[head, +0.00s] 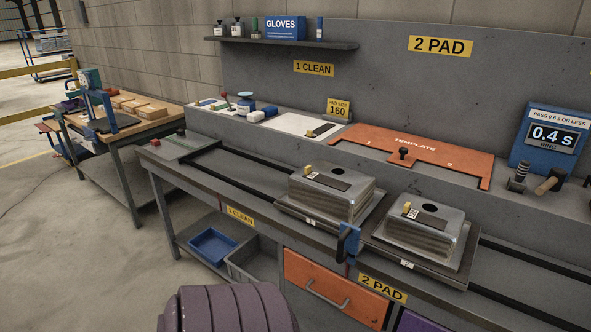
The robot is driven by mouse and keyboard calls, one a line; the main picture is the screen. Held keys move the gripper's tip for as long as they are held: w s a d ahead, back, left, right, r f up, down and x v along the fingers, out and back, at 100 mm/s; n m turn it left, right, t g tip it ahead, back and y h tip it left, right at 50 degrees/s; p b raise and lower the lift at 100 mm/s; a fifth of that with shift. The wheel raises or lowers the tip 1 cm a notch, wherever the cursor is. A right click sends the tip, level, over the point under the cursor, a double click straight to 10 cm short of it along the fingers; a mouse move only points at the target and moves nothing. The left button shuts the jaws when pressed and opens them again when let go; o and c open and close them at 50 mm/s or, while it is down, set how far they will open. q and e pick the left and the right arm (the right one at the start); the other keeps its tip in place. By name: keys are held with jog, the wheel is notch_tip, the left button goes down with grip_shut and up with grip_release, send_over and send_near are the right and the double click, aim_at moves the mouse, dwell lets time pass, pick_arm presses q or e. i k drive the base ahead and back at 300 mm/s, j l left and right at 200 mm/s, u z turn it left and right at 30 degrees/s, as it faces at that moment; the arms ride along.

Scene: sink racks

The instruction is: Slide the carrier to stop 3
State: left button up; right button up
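Two dark flat plates sit side by side on the long bench's rails, and I cannot tell whether they form one carrier. The left plate (290,207) bears an upturned metal sink (332,192) and a small white tag. The right plate (455,277) bears a similar sink (424,224), with a tag that seems to read 2. A blue upright clamp or handle (348,243) stands at the front edge between them. Two dark parallel rails (250,163) run along the bench. I see no readable stop 3 mark. Neither gripper is in view.
The rails left of the plates look clear. Below are a blue bin (212,245) and an orange drawer (335,290). A wooden-topped bench (130,120) stands left.

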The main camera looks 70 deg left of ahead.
aim_at(352, 239)
jog(key=u, duration=1.85)
